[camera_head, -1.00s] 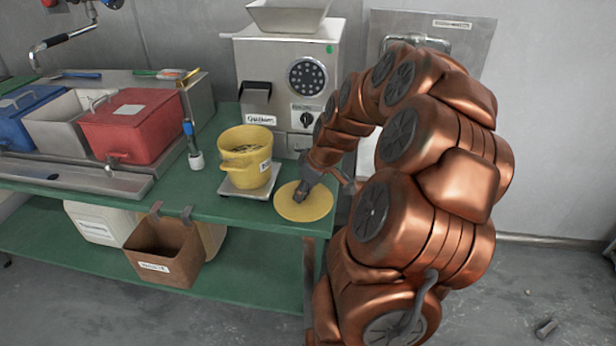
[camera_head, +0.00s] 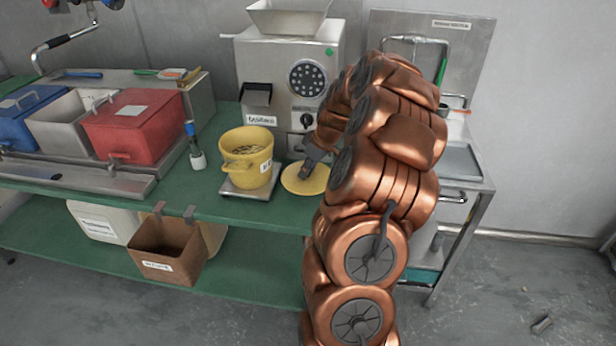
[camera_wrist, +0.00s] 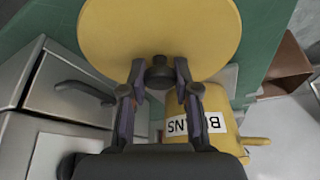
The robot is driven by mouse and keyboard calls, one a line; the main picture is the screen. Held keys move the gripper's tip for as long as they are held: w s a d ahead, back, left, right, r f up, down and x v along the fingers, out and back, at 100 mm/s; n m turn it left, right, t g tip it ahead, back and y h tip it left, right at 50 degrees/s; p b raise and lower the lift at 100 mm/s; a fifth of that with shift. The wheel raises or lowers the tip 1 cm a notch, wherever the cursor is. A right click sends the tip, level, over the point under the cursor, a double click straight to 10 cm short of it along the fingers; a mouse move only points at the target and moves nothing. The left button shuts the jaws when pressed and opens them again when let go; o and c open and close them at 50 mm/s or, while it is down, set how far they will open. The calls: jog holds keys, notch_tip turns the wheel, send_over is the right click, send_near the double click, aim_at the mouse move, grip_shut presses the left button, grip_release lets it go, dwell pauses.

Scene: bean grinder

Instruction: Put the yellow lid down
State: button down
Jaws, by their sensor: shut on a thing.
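The round yellow lid (camera_head: 304,180) is at the right part of the green table, beside the scale; whether it touches the table I cannot tell. My gripper (camera_head: 309,168) is over it, with my arm coming in from the right. In the wrist view the lid (camera_wrist: 160,30) fills the top, and my gripper (camera_wrist: 159,75) is shut on its dark knob. The yellow bucket (camera_head: 246,158) stands open, filled with beans, on the scale left of the lid. In the wrist view the bucket (camera_wrist: 205,100) shows its label.
The steel grinder (camera_head: 290,85) stands right behind the lid. A small scale (camera_head: 232,190) is under the bucket. A brown box (camera_head: 165,250) hangs at the green table's (camera_head: 205,205) front edge.

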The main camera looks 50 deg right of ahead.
aim_at(308, 177)
jog(key=shift+w+d, duration=0.15)
notch_tip(308, 177, down, 3)
jog(key=shift+f+p, duration=0.1)
jog(key=shift+p, duration=0.6)
jog(key=shift+f, duration=0.15)
jog(key=shift+f, duration=0.2)
jog(key=c, duration=0.9)
grip_release()
jog(key=shift+o, duration=0.2)
jog(key=shift+r, duration=0.15)
